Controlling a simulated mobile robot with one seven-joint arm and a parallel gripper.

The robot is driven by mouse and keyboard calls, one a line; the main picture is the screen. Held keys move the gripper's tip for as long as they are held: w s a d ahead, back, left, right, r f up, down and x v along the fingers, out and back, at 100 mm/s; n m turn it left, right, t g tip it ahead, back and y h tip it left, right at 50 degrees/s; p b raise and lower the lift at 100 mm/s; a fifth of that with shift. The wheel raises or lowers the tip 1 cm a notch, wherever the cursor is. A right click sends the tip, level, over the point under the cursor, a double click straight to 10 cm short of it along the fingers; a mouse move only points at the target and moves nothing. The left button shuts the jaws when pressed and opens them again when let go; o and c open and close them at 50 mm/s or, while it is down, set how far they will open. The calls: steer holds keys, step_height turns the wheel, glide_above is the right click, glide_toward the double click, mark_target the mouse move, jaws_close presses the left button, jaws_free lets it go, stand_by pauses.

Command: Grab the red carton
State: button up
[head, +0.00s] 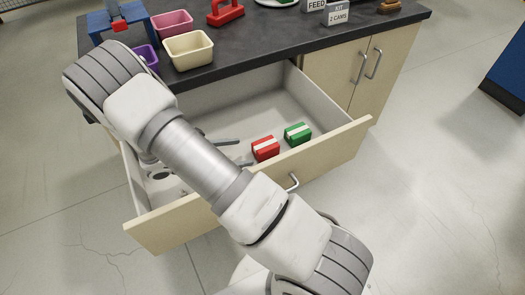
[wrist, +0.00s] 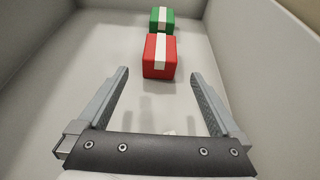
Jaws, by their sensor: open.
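The red carton (head: 265,149) with a white stripe lies in the open drawer (head: 240,100), near its front panel. In the wrist view the red carton (wrist: 159,57) is just beyond my fingertips, roughly centred between them. My gripper (wrist: 160,80) is open and empty, with its two fingers spread wider than the carton. In the head view my gripper (head: 235,150) is mostly hidden behind my arm, with the fingers showing to the left of the red carton.
A green carton (head: 297,134) with a white stripe sits right beside the red one, behind it in the wrist view (wrist: 162,20). The drawer's front panel (head: 330,150) and side walls bound the space. Bins (head: 188,50) and a red tool (head: 225,12) stand on the dark countertop above.

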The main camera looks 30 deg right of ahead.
mark_target(266, 148)
steer(key=b+x, duration=0.3)
steer(key=x, duration=0.7)
steer(key=shift+d+f, duration=0.1)
steer(key=shift+d, duration=0.15)
steer(key=c, duration=1.4)
